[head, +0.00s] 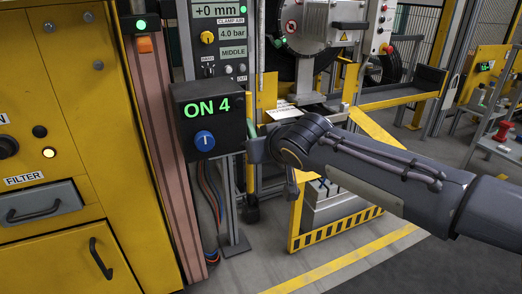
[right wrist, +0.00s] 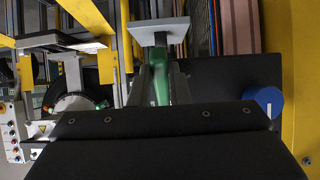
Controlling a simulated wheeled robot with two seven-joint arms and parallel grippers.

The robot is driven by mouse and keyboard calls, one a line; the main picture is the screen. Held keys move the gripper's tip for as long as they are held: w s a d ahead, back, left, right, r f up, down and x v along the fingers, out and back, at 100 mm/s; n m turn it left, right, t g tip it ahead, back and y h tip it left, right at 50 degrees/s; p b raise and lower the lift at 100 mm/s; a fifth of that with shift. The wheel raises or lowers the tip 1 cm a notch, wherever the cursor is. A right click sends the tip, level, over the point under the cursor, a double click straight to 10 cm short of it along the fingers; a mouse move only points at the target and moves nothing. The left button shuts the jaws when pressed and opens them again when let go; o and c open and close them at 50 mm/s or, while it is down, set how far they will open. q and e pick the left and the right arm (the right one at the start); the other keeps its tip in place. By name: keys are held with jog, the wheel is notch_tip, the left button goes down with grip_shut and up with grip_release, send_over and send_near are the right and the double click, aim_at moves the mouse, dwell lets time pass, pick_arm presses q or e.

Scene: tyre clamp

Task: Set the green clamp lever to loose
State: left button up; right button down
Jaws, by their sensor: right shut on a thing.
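The green clamp lever (right wrist: 161,86) shows in the right wrist view, between the two fingers of my right gripper (right wrist: 160,88). The gripper is shut on it. In the head view only a sliver of the green lever (head: 251,129) shows, just right of the black box; my right gripper (head: 256,149) and wrist hide the rest. I cannot tell from the views which setting the lever is at. My left gripper is not in view.
A black box (head: 181,92) reading "ON 4", with a blue knob (head: 204,140), stands close left of my right gripper. Above it is a grey panel (head: 230,40) reading "+0 mm", "4.0 bar" and "MIDDLE". A yellow cabinet (head: 60,110) fills the left.

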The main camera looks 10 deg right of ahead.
jog(key=c, duration=1.4)
grip_release()
jog(key=shift+o, duration=0.2)
jog(key=shift+r, duration=0.1)
jog(key=p+v, duration=0.2)
jog(key=v, duration=0.5)
jog(key=shift+s, duration=0.35)
jog(key=shift+d+r, duration=0.1)
jog(key=shift+r, duration=0.05)
